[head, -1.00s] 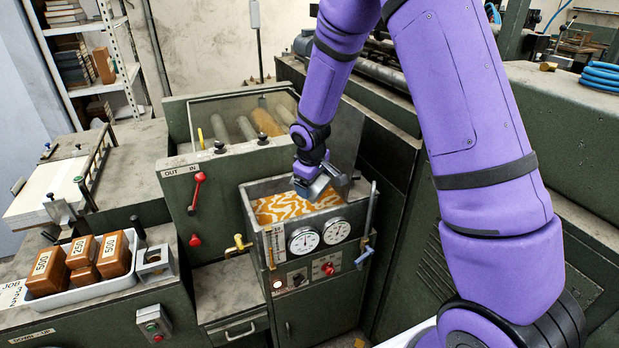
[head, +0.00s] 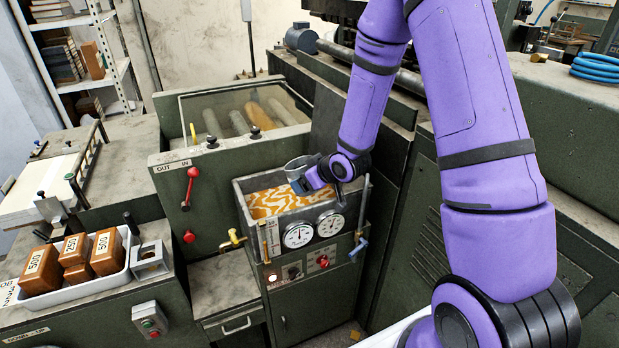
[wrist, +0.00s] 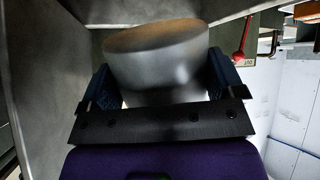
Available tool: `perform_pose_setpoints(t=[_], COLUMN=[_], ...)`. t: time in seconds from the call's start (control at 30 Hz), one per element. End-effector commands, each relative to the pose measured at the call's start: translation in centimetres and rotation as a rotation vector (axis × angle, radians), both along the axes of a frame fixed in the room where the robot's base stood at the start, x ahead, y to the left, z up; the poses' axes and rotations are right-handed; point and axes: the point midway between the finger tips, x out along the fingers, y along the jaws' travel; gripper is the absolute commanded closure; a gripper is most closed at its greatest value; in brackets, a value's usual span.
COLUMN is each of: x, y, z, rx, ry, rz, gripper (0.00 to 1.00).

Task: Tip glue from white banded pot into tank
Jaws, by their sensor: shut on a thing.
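A grey-looking pot (head: 297,165) is held over the back part of the tank (head: 246,218), close to upright with its rim up. My gripper (head: 303,184) is shut on its side. In the wrist view the pot (wrist: 155,65) sits between the blue fingers, its round end face brownish; no band can be made out. The tank is an open metal box with orange and white swirled glue (head: 275,203) inside. I cannot see into the pot or tell whether any glue is left in it.
A white tray (head: 100,287) of brown numbered blocks is at lower left. The machine's dark panel rises behind the tank.

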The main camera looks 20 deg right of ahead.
Motion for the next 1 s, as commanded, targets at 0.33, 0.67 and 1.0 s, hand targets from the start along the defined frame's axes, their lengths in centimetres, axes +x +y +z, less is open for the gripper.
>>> perform_pose_setpoints(t=[0.33, 0.67, 1.0], x=[0.53, 0.90, 0.94], y=[0.39, 0.67, 0.71], z=[-0.46, -0.45, -0.41], rx=[0.158, 0.242, 0.248], ry=[-0.203, -0.319, -0.328], rz=[-0.002, -0.001, 0.000], gripper=[0.49, 0.49, 0.49])
